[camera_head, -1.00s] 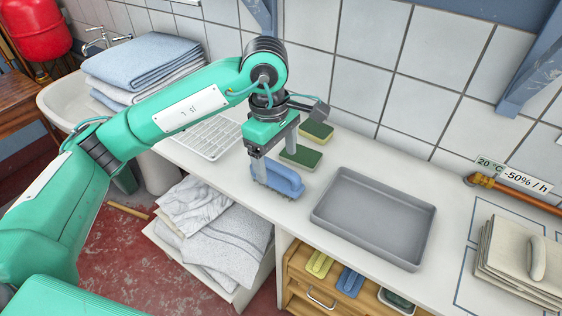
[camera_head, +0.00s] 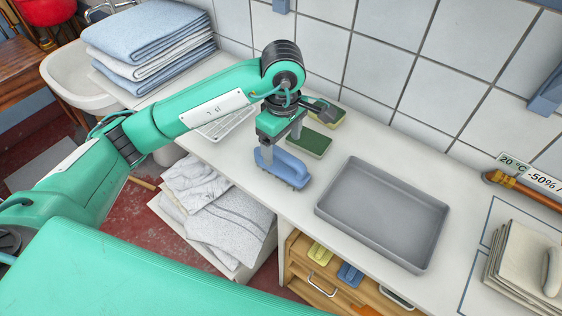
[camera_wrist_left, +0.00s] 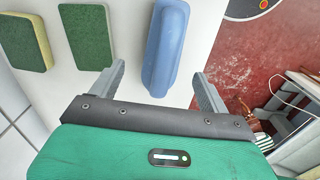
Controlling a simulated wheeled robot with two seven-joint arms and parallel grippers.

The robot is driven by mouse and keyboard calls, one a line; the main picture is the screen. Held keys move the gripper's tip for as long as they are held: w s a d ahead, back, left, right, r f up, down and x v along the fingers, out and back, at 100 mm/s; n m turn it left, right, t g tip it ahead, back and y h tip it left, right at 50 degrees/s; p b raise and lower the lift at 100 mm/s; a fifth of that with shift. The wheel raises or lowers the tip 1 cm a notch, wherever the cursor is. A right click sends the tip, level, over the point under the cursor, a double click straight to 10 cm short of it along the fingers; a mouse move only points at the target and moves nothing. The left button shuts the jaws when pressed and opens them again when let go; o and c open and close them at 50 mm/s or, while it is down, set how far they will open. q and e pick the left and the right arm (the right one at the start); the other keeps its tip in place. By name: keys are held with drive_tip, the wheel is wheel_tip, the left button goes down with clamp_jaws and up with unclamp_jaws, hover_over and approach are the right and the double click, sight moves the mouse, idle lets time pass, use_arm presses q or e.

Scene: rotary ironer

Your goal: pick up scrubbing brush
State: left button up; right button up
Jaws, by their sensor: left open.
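The blue scrubbing brush (camera_head: 283,169) lies on the white counter near its front edge, left of the grey tray. It also shows in the left wrist view (camera_wrist_left: 166,45), its long blue back pointing away from the gripper. My left gripper (camera_head: 281,146) is open just above the brush. In the left wrist view, its two fingers (camera_wrist_left: 158,85) stand apart, with the near end of the brush between them in the picture. I cannot tell whether either finger touches it. My right gripper is not in view.
Two green-topped sponges (camera_head: 309,144) lie just behind the brush. A grey tray (camera_head: 383,211) stands to its right. A white rack (camera_head: 226,124) is behind the arm. Folded towels (camera_head: 150,45) and a cloth stack (camera_head: 522,262) flank the counter.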

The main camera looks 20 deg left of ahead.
sight(281, 152)
use_arm(q)
drive_tip(key=shift+f, duration=0.35)
drive_tip(key=shift+s+f+p, duration=0.1)
drive_tip(key=shift+f+p, duration=0.2)
drive_tip(key=f, duration=0.1)
drive_tip(key=f+p, duration=0.1)
drive_tip(key=f, duration=0.1)
drive_tip(key=shift+s+a, duration=0.15)
drive_tip(key=shift+s, duration=0.05)
drive_tip(key=shift+f, duration=0.75)
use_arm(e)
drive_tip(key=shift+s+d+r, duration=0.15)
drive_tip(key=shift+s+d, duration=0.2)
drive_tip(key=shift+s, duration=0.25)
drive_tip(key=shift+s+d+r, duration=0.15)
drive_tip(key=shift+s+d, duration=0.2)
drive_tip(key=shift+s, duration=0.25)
